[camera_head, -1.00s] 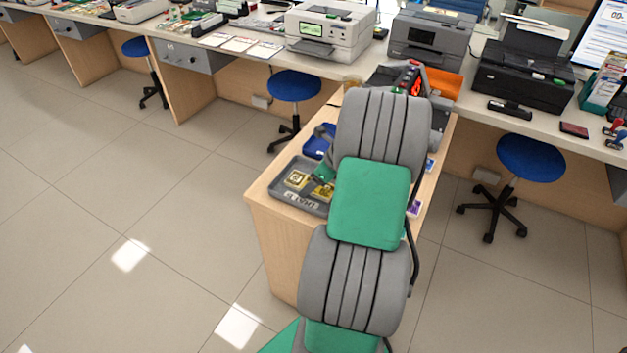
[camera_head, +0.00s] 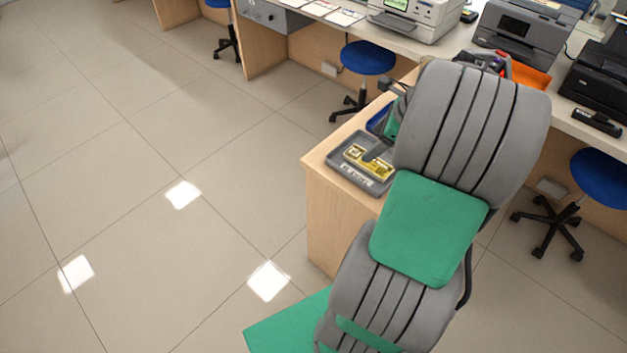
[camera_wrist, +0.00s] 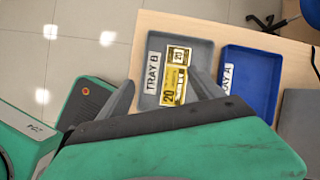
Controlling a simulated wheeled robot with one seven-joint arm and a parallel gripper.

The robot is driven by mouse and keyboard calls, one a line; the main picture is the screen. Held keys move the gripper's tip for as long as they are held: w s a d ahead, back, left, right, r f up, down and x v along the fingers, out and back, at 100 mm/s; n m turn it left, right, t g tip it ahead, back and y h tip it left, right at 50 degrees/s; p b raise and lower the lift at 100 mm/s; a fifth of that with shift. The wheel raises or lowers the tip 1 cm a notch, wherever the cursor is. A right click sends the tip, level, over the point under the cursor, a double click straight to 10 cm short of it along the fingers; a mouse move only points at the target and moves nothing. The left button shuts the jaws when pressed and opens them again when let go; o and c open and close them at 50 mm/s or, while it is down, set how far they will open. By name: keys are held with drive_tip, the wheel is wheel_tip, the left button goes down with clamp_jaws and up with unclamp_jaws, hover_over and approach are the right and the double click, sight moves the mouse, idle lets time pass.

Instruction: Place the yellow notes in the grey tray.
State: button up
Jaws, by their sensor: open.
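The grey tray (camera_wrist: 196,52), labelled TRAY B, lies on the wooden side counter; it also shows in the head view (camera_head: 341,159). Two yellow bundles marked 20 show inside its outline: the smaller-looking yellow notes (camera_wrist: 179,56) at the far side, and another bundle of yellow notes (camera_wrist: 173,83) nearer my gripper. In the head view the yellow notes (camera_head: 368,163) are partly hidden by my arm. My gripper (camera_wrist: 164,82) is open, its fingers spread to either side of the nearer bundle. I cannot tell its exact height above the tray.
A blue tray (camera_wrist: 245,75), labelled TRAY A, stands to the right of the grey tray. The wooden counter edge (camera_wrist: 138,40) runs along the left, with open floor beyond. A blue stool (camera_head: 367,58) stands behind, and printers (camera_head: 525,35) line the back counter.

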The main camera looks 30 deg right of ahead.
drive_tip(key=w+a+r+n+g, duration=0.1)
drive_tip(key=a+r+n, duration=0.1)
drive_tip(key=a+n, duration=1)
drive_tip(key=s+a+n+h, duration=0.1)
drive_tip(key=s+a+n, duration=0.3)
drive_tip(key=a+n, duration=0.4)
drive_tip(key=s+a+n+g+h, duration=0.1)
drive_tip(key=s+a+n, duration=0.3)
drive_tip(key=a+n, duration=0.4)
drive_tip(key=shift+s, duration=0.4)
drive_tip(key=shift+d, duration=0.1)
